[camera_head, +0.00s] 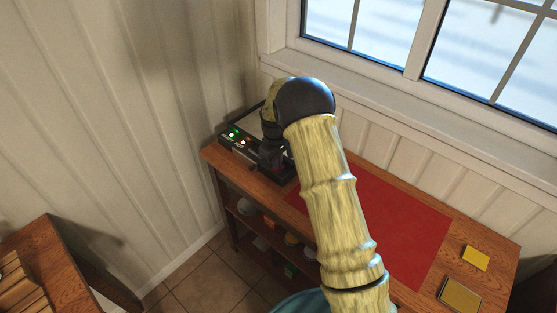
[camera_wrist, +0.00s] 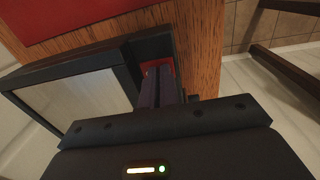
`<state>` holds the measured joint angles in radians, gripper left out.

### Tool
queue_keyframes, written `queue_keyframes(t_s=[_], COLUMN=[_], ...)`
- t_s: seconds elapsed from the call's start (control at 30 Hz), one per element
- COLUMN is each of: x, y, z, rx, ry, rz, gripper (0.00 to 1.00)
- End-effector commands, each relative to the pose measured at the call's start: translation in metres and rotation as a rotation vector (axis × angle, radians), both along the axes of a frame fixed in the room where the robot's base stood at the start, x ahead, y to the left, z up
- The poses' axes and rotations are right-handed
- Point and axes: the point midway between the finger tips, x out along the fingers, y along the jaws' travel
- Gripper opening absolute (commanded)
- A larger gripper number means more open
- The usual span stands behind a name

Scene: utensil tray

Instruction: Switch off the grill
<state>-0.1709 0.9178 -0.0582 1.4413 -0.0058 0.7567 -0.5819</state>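The grill (camera_head: 240,148) is a dark unit at the left end of the wooden table. A green light and an orange light glow on its panel; my arm hides much of the rest. In the wrist view the grill's black frame (camera_wrist: 122,55) and its pale panel lie at left and centre. My gripper (camera_wrist: 160,72) reaches to the grill's edge with its two dark fingers together and nothing seen between them. A small red patch shows at the fingertips, in the black housing; I cannot tell whether they touch it. In the head view my gripper (camera_head: 273,158) is dark and partly hidden.
A red mat (camera_head: 400,225) covers the middle of the table (camera_head: 485,232). A yellow block (camera_head: 475,257) and a yellowish square item (camera_head: 459,294) lie at right. Wall and window stand close behind. Several items fill the shelf below. Another wooden table (camera_head: 60,250) stands at left.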

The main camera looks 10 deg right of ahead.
Motion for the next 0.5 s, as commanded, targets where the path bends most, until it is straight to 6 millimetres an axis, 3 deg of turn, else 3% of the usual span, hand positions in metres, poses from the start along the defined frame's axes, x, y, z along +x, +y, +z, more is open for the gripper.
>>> queue_keyframes(t_s=[0.27,0.5], x=[-0.003,-0.002], y=[0.004,0.003], z=[-0.004,0.017], rx=[0.004,0.004], ry=[0.009,0.004], rz=[0.004,0.003], gripper=[0.00,0.00])
